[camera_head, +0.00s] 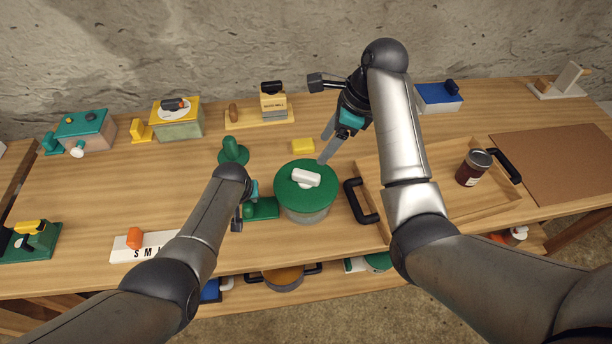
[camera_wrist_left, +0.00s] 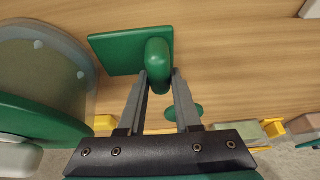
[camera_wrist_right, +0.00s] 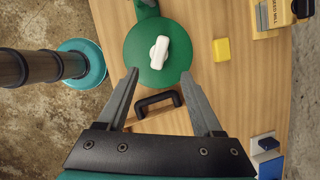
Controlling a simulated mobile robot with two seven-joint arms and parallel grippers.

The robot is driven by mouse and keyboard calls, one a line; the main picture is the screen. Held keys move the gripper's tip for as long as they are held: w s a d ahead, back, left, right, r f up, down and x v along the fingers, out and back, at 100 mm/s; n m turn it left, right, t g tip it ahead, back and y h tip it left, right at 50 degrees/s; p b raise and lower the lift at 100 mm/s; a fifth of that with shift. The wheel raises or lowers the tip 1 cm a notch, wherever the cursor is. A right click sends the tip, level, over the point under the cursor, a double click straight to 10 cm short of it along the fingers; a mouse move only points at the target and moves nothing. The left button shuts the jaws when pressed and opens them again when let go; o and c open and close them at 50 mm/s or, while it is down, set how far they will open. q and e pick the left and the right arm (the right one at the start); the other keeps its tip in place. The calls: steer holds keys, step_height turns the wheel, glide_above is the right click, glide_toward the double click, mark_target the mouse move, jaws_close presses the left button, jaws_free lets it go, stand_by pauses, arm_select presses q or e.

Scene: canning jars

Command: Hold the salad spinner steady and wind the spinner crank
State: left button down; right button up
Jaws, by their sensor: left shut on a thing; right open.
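The salad spinner has a round green lid (camera_head: 300,176) over a clear bowl (camera_head: 307,215), with a white crank (camera_head: 306,178) on top. It stands upright on the table. My left gripper (camera_head: 246,207) is beside the spinner's left side, shut on a rounded green grip (camera_wrist_left: 158,62) that rises from a flat green plate (camera_wrist_left: 115,52). Whether the plate joins the spinner is unclear. My right gripper (camera_head: 327,146) is open and empty, above and behind the spinner's right edge. In the right wrist view the white crank (camera_wrist_right: 159,52) lies beyond its fingertips, apart from them.
A wooden tray (camera_head: 440,207) with black handles and a dark jar (camera_head: 473,167) is right of the spinner. A yellow block (camera_head: 303,145) lies behind the lid. A green knobbed thing (camera_head: 233,150) stands behind the left gripper. Clear table lies left of it.

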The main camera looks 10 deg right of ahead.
mark_target(306, 174)
steer(key=a+f, duration=0.1)
steer(key=f, duration=0.2)
steer(key=w+a+f+m, duration=0.1)
steer(key=f, duration=0.3)
steer(key=a+f+m, duration=0.1)
steer(key=f, duration=0.2)
steer(key=shift+w+a+f, duration=0.25)
steer(key=shift+w+f, duration=0.15)
jaws_close()
stand_by(0.6)
steer(key=shift+s+a+m+t, duration=0.15)
steer(key=shift+m+t, duration=0.35)
steer(key=shift+m, duration=0.7)
steer(key=shift+m+t+h, duration=0.4)
steer(key=shift+m, duration=0.8)
